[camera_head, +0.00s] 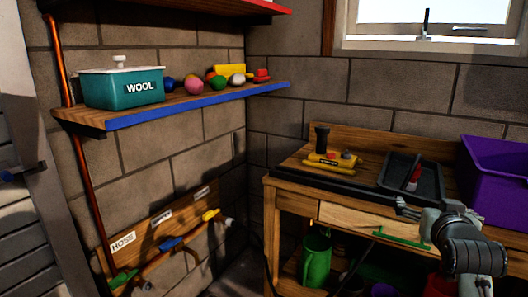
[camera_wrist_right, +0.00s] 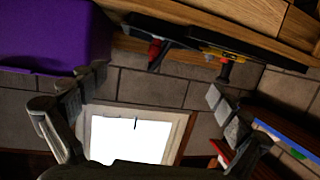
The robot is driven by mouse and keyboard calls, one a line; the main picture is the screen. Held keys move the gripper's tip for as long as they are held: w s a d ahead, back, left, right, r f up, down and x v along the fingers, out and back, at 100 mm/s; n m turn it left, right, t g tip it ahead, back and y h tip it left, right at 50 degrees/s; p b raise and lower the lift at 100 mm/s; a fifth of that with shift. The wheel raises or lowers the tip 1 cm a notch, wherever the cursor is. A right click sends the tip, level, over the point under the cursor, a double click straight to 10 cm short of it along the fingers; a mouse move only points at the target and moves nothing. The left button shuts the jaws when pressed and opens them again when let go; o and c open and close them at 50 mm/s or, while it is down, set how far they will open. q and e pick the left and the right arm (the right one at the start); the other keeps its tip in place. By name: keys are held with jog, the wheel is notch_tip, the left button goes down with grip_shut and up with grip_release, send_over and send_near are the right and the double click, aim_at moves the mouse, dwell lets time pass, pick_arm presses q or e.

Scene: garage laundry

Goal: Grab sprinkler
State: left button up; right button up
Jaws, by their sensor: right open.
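A yellow, bar-shaped item (camera_head: 325,162) with a dark label and red and grey parts on top lies on the workbench; it looks like the sprinkler, though I cannot read its label. It also shows, small and partly hidden, in the right wrist view (camera_wrist_right: 228,54). My right gripper (camera_head: 416,211) is open and empty, in front of the bench to the right of and nearer than the yellow item. In the right wrist view its fingers (camera_wrist_right: 155,93) are spread wide with nothing between them.
A black tray (camera_head: 428,182) with a red-handled tool and a purple bin (camera_head: 492,168) stand right of the yellow item. A black cylinder (camera_head: 321,139) stands behind it. A green drawer handle (camera_head: 400,238) juts from the bench front. A shelf (camera_head: 185,107) holds a teal WOOL box (camera_head: 120,88).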

jog(key=s+a+f+n+g+y, duration=0.1)
jog(key=s+a+f+g, duration=0.15)
jog(key=f, duration=0.85)
jog(key=s+a+f+n+g+y, duration=0.1)
jog(key=s+f+n+g, duration=0.15)
jog(key=f, duration=0.85)
jog(key=s+a+f+n+g+y, duration=0.1)
jog(key=s+a+f, duration=0.15)
jog(key=f, duration=0.85)
jog(key=s+a+f+n+g+y, duration=0.1)
jog(key=s+f+g, duration=0.2)
jog(key=s+f, duration=0.95)
jog(key=s+a+f+n+g, duration=0.1)
jog(key=s+a+f+g, duration=0.15)
jog(key=s+f, duration=1)
jog(key=w+d+r+m+t, duration=0.1)
jog(key=w+r+t, duration=0.1)
jog(key=w+r, duration=0.9)
jog(key=w+d+r+m+t+h, duration=0.1)
jog(key=w+d+r+t, duration=0.1)
jog(key=w+r, duration=1)
jog(key=shift+w+d+r+t, duration=0.15)
jog(key=shift+w+r+t, duration=0.15)
jog(key=shift+t, duration=0.35)
